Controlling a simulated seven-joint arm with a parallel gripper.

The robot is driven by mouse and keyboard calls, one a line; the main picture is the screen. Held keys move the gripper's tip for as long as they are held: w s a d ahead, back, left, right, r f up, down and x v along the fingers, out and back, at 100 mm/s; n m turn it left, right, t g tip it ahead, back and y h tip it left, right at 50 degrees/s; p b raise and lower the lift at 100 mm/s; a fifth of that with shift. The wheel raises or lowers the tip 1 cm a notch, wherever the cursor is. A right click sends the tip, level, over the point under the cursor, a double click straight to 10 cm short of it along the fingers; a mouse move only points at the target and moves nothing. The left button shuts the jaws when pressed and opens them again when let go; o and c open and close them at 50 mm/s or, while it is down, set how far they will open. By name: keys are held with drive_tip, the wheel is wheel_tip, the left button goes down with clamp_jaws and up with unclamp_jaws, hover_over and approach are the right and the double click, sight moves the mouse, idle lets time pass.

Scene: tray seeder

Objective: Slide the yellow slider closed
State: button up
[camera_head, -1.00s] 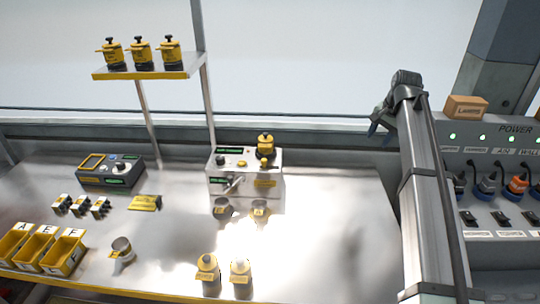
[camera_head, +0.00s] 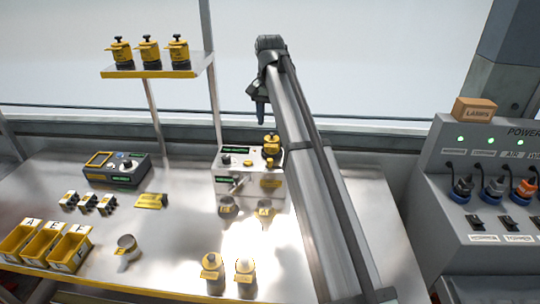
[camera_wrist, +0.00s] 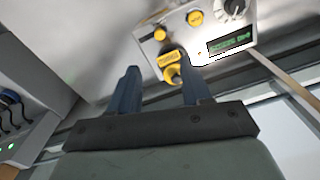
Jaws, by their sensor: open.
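A yellow hopper with a black knob (camera_head: 271,146) stands on the right part of the white seeder box (camera_head: 222,187). A small yellow part shows low at its front, but I cannot tell whether this is the slider or how far it is slid. My gripper (camera_head: 260,112) is above and slightly behind the box, pointing down, near the hopper. In the wrist view my gripper (camera_wrist: 160,78) is open, with yellow hopper parts (camera_wrist: 168,61) showing between its fingers, apparently beyond the tips. The box's green display (camera_wrist: 229,42) is to the right.
A shelf (camera_head: 150,74) with several yellow pots is at upper left. A power panel (camera_head: 470,190) is at right.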

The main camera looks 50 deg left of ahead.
sight(270, 159)
wheel_tip(270, 159, down, 14)
drive_tip(key=shift+r, duration=0.2)
idle(0.4)
drive_tip(key=shift+c, duration=0.5)
clamp_jaws()
